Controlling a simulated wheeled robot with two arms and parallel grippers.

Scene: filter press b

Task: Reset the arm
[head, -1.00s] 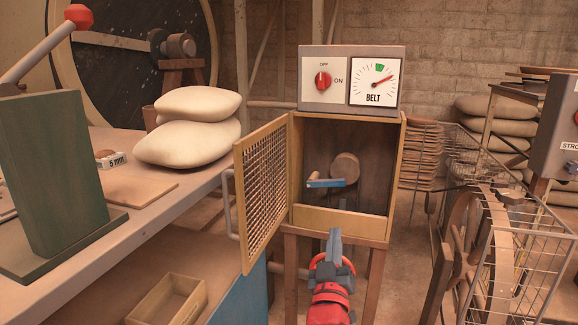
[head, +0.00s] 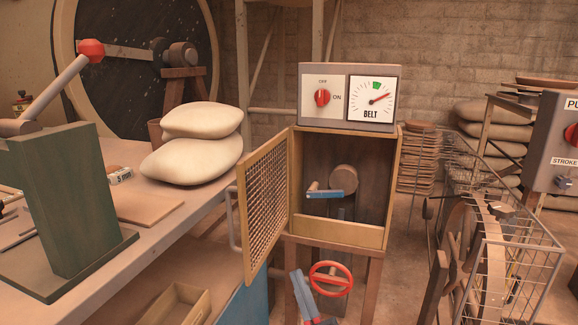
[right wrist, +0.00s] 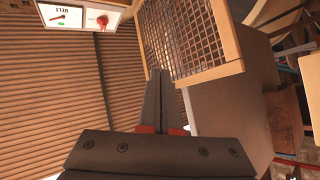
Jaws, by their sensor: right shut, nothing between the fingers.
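My right gripper (head: 299,284) is low in the head view, beside and left of a red handwheel (head: 330,266) under an open wooden cabinet (head: 340,232). Its fingers point up and are together with nothing between them. In the right wrist view the closed fingers (right wrist: 168,90) overlap the lower edge of the mesh door. I cannot tell whether they touch anything. My left gripper is not in view.
The cabinet's mesh door (head: 264,200) stands open to the left. Inside is a blue-handled lever (head: 324,193). A bench (head: 178,225) with a green lever stand (head: 70,200) and sacks (head: 200,160) is left. A wire basket (head: 520,265) stands right.

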